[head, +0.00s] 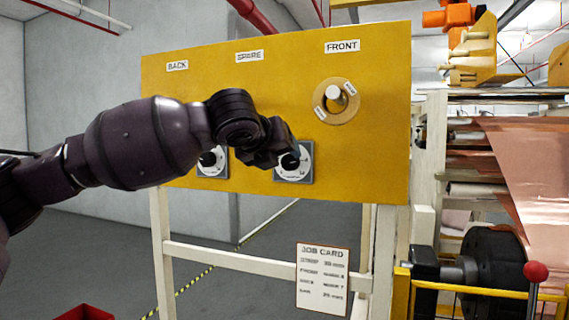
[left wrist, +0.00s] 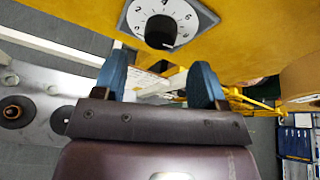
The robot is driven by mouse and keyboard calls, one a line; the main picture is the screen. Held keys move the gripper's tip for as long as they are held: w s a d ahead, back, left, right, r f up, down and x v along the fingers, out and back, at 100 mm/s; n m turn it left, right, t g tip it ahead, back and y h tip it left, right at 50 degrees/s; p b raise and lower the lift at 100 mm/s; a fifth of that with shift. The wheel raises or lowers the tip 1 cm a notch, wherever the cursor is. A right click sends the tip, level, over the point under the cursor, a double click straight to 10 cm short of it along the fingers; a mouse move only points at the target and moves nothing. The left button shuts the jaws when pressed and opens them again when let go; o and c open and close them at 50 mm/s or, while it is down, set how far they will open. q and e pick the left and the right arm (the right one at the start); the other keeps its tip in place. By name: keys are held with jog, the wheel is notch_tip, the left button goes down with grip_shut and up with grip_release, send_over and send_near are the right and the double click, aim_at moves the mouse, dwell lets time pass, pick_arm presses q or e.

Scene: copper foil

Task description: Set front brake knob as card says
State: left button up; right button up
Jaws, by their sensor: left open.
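A yellow panel (head: 230,75) carries the signs BACK, SPARE and FRONT. Under FRONT is a brass disc (head: 337,101) with a pale post and two small tags. Lower down are two dials with black knobs, a left dial (head: 212,162) and a right dial (head: 294,165). My left gripper (head: 284,153) is in front of the right dial and partly covers it. In the left wrist view, a numbered dial (left wrist: 188,38) with a black knob lies beyond the open, empty blue fingers (left wrist: 160,80). The job card (head: 322,280) hangs below the panel; its small lines are hard to read.
The panel stands on a cream frame (head: 225,257). At right is a machine with copper foil (head: 530,160), a dark roller (head: 497,270) and a yellow rail with a red ball (head: 536,271). A red object (head: 80,313) is at the bottom left. Grey floor lies open behind the frame.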

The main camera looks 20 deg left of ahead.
pick_arm(q)
jog(key=v, duration=0.6)
jog(key=shift+b, duration=0.35)
